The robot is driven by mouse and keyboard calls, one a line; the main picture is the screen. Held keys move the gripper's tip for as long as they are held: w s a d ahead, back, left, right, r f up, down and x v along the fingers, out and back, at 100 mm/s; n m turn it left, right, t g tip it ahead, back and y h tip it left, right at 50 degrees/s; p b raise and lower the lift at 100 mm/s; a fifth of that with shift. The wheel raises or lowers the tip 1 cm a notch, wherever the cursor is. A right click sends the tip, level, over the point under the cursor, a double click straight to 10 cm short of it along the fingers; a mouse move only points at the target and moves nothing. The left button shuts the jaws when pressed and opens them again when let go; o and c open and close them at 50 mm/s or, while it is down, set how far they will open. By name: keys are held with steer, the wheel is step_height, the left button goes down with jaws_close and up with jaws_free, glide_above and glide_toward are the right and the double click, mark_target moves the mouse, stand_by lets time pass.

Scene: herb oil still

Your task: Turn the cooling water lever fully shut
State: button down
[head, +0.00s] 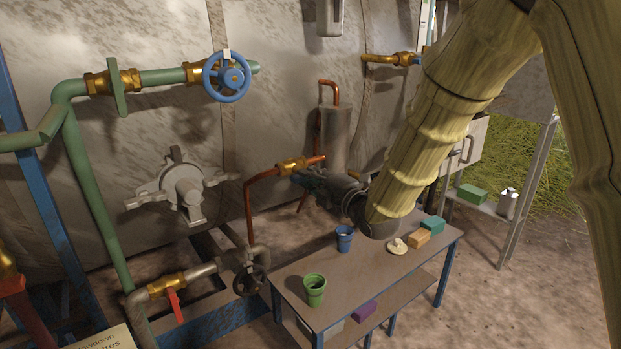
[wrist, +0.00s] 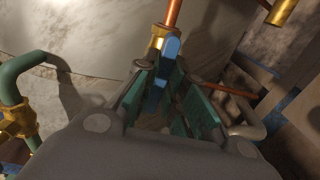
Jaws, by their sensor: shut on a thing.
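A blue lever (wrist: 158,88) sits on a brass valve on a copper pipe (wrist: 173,14) in the wrist view. I take it to be the cooling water lever. My gripper (wrist: 165,84) has its green-padded fingers on both sides of the lever and is shut on it. In the head view my gripper (head: 308,181) is at the brass valve (head: 290,166) on the copper pipe, left of the upright metal cylinder. The lever itself is hidden there by the gripper, so its exact angle cannot be told from that view.
A blue handwheel (head: 227,76) is on the green pipe at upper left. A red lever (head: 175,305) is on a lower brass valve. A table (head: 300,262) below my arm holds a green cup (head: 314,290), a blue cup (head: 344,239) and small blocks. Grass shows at right.

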steer(key=shift+r, duration=0.1)
steer(key=shift+m+p, duration=6)
steer(key=shift+m, duration=2.9)
steer(key=shift+s+f, duration=0.1)
steer(key=shift+f, duration=0.1)
steer(key=c, duration=1.5)
jaws_free()
steer(key=shift+d, duration=0.1)
steer(key=v, duration=1.2)
